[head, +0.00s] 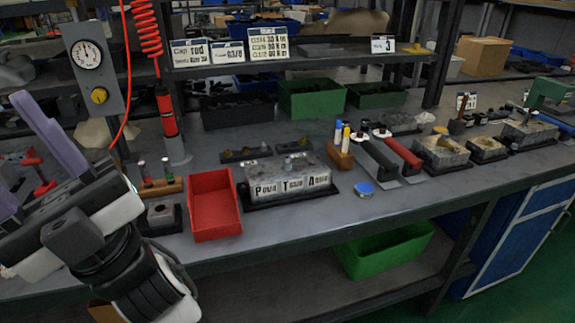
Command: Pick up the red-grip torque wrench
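The red-grip torque wrench (402,154) lies on the workbench right of the middle, in a dark holder. Its round head end points to the back left and its red grip runs toward the front right. A similar wrench with a black grip (380,161) lies parallel to it on the left. My gripper (12,135) is at the far left edge, partly cut off by the frame. Its two pale purple fingers stand apart with a gap between them, and nothing shows held. It is far from the wrench.
Metal valve blocks (440,152) stand to the right. A red tray (213,205) and a labelled block (289,184) are nearer my arm. A shelf (300,62) overhangs the back.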

